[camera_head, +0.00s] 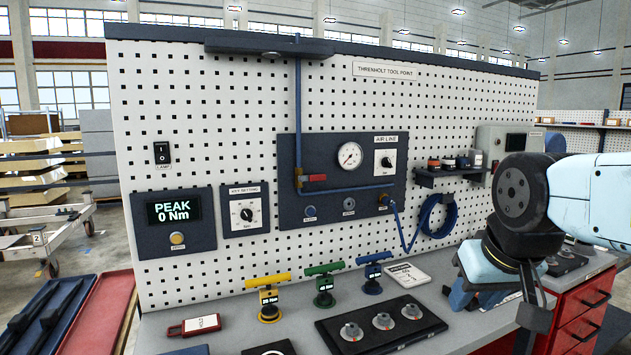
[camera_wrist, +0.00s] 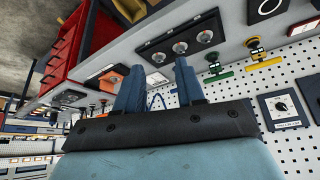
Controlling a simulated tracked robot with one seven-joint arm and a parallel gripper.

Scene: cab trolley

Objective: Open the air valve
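The air valve is a red lever (camera_head: 317,178) beside a brass fitting on the blue vertical pipe (camera_head: 298,110). The lever lies level, crosswise to that pipe. It sits on the dark blue air-line panel (camera_head: 290,150), left of and below a round white gauge (camera_head: 349,156) whose reading is too small to tell. My gripper shows in the wrist view (camera_wrist: 160,78) with its two blue fingers apart and nothing between them. In the head view, it is at the lower right, over the bench and well away from the valve; its fingertips are unclear there.
Yellow, green and blue T-handled tools (camera_head: 324,285) stand on the bench below the panel. A tray with three knobs (camera_head: 382,325) lies in front. A coiled blue hose (camera_head: 437,216) hangs right of the panel. A red drawer cabinet (camera_head: 585,310) is at right. Space before the lever looks clear.

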